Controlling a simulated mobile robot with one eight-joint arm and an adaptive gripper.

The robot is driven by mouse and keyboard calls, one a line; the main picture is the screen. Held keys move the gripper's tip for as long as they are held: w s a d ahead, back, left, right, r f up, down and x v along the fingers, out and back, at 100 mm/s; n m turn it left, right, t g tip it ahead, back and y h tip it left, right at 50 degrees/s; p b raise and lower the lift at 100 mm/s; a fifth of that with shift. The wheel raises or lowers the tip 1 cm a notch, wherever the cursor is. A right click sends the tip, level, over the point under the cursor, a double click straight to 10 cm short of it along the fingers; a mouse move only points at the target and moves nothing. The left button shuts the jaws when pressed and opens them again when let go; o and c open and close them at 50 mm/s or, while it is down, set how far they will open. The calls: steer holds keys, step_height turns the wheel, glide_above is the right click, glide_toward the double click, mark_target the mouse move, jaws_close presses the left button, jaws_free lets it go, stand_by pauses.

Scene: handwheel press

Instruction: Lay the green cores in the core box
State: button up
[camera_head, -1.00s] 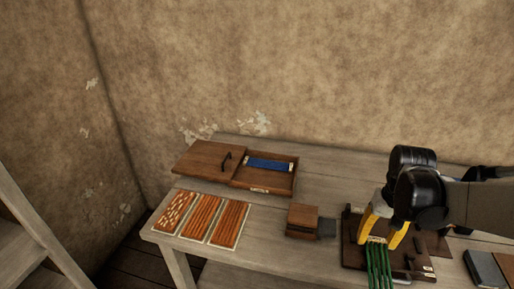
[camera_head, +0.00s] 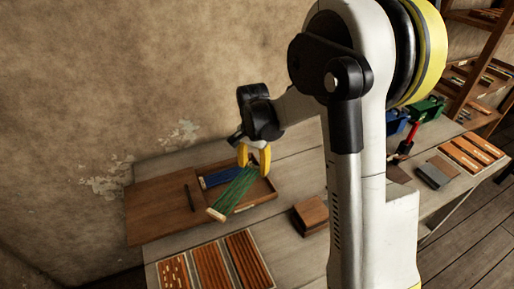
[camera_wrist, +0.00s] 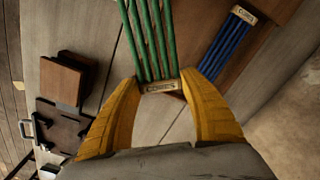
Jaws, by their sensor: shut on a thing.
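The green cores (camera_head: 235,192) are a bundle of long thin strips with a pale end piece. My gripper (camera_head: 254,164) has its yellow fingers shut on one labelled end of the bundle, also seen in the wrist view (camera_wrist: 159,87). The bundle slants toward the front left, above the core box (camera_head: 269,195), an open shallow wooden tray. Its far end reaches past the box's front edge. Blue cores (camera_head: 222,177) lie inside at the back, also in the wrist view (camera_wrist: 228,45). I cannot tell whether the green cores touch the box.
The wooden lid (camera_head: 155,211) with a dark handle lies at the box's left. Trays of brown strips (camera_head: 208,264) lie in front. A small wooden block (camera_head: 310,214) stands right of the box. My arm hides the table's middle. Shelves (camera_head: 485,75) stand at the right.

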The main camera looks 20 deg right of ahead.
steer(key=w+d+m+p, duration=0.2)
steer(key=d+m, duration=0.2)
steer(key=m, duration=0.2)
steer(key=m+b, duration=0.1)
steer(key=b, duration=1)
glide_toward(262, 186)
steer(key=shift+f, duration=3.15)
steer(key=shift+f+b, duration=0.65)
steer(key=shift+b, duration=0.15)
steer(key=o, duration=1.7)
steer(key=shift+c, duration=0.4)
steer(key=shift+o, duration=0.4)
steer(key=shift+r+p, duration=2.3)
steer(key=shift+r, duration=1.2)
